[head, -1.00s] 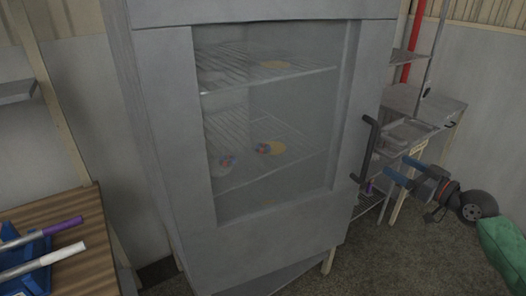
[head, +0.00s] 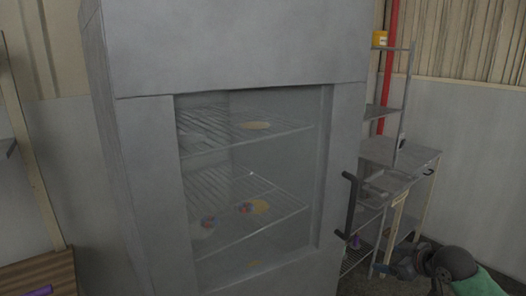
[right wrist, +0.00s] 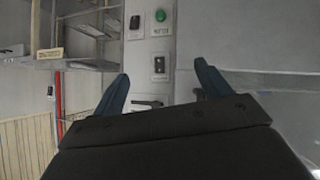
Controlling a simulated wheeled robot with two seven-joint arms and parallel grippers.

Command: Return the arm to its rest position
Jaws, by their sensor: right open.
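My right gripper (head: 388,270) is low at the right of the head view, with blue fingers and a dark wrist, partly cut off by the bottom edge. It is empty and apart from the cabinet's black handle (head: 348,205). In the right wrist view, the two blue fingers of the right gripper (right wrist: 160,88) stand wide apart with nothing between them. My left gripper is not in view.
A tall grey cabinet (head: 235,50) with a glass door fills the middle. Wire shelves inside hold small colourful items (head: 243,208). A metal table (head: 400,153) and rack stand at right. A wooden top (head: 40,278) is at lower left.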

